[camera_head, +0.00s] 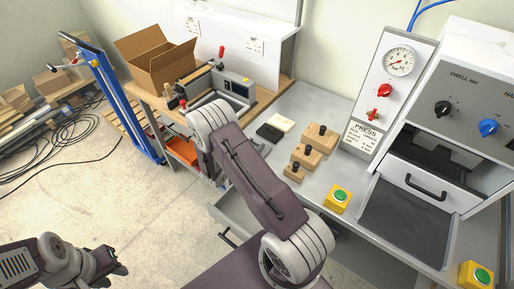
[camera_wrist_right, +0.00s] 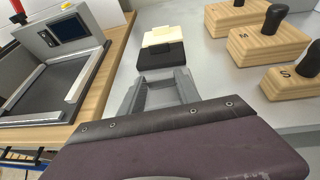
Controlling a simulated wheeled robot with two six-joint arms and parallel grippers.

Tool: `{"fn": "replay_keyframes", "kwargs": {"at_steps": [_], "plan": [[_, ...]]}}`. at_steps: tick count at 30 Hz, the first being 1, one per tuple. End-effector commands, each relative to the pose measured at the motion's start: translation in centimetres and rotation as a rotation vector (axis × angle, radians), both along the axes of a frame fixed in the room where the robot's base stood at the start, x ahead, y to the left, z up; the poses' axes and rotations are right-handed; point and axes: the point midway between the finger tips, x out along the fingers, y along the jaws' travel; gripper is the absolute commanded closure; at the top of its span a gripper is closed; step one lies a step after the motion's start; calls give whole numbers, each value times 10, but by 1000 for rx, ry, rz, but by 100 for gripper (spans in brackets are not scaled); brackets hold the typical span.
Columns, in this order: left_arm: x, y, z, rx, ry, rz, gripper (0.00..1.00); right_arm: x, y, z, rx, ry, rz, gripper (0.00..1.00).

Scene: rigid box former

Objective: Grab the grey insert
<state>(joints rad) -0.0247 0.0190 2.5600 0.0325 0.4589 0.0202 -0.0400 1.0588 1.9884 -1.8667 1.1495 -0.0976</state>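The dark grey insert (camera_head: 269,132) lies flat on the grey bench, beside a cream insert (camera_head: 282,122). In the right wrist view the dark insert (camera_wrist_right: 162,55) is in front of the cream one (camera_wrist_right: 165,37). My right gripper (camera_wrist_right: 158,90) has its fingers apart with nothing between them, pointing toward the dark insert from just short of it.
Several wooden blocks with black knobs (camera_head: 306,157) stand right of the inserts. A grey device (camera_wrist_right: 60,60) sits on the wooden bench to the left. A yellow button box (camera_head: 337,198) and the press (camera_head: 425,190) are further right.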

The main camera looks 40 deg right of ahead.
Motion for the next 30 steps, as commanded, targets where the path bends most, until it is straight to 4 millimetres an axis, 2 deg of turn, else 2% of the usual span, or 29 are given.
{"fn": "replay_keyframes", "kwargs": {"at_steps": [7, 11, 14, 17, 21, 30], "plan": [[0, 0, 0, 0, 0, 0, 68, 0, 0, 0, 1, 0, 0, 99], [0, 0, -1, 0, 0, 0, 68, 0, 0, 7, 1, 0, 0, 99], [0, 0, -2, 0, 0, 0, 68, 1, 0, 21, 0, -3, 0, 99], [0, 0, -3, 0, 0, 0, 68, 1, 0, 43, 2, -7, -1, 99], [0, 0, -7, 0, 0, 0, 68, -32, -9, 59, 0, 1, -2, 99], [0, 0, -13, 0, 0, 0, 68, -90, -23, 95, 1, -2, -3, 99]]}}
